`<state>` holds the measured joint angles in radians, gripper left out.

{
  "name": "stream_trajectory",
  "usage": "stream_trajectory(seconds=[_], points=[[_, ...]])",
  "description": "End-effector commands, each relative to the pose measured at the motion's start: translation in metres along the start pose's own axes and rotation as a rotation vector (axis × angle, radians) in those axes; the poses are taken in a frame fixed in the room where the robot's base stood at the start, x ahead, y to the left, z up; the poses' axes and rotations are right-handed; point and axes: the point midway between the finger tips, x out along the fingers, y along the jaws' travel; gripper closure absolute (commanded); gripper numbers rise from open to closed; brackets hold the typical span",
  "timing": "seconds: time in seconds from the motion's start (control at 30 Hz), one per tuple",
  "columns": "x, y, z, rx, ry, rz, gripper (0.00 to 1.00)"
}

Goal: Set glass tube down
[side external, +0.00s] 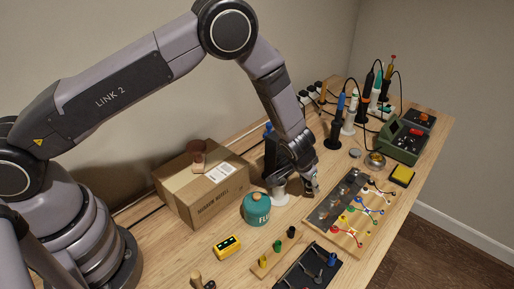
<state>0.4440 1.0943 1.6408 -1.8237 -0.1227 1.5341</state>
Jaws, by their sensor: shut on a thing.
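My gripper (310,189) points down over the workbench, at the left edge of the wooden board with colored wiring. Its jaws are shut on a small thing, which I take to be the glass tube. The tube is too small and too hidden by the fingers to make out clearly. I cannot tell whether it touches the surface below.
A cardboard box (203,188) and a teal flux jar (256,209) stand to the left. The wiring board (345,243) lies to the right, with a yellow-topped pad (402,175) beyond it. Upright tools and a green station (404,146) fill the back.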

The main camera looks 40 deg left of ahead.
Motion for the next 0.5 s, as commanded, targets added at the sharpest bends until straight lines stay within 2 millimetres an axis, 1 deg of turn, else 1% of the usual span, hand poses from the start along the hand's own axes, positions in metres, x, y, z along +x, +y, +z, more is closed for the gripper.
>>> stream_trajectory(seconds=[0.07, 0.23, 0.37, 0.43, 0.5], points=[[-0.009, -0.001, -0.002, 0.001, 0.001, 0.0, 0.92], [-0.034, -0.005, 0.006, 0.004, 0.001, 0.001, 0.92], [-0.065, -0.011, 0.015, 0.003, 0.002, 0.001, 0.92], [-0.085, -0.015, 0.021, 0.002, 0.002, 0.001, 0.92], [-0.087, -0.017, 0.028, 0.005, -0.001, -0.002, 0.92]])
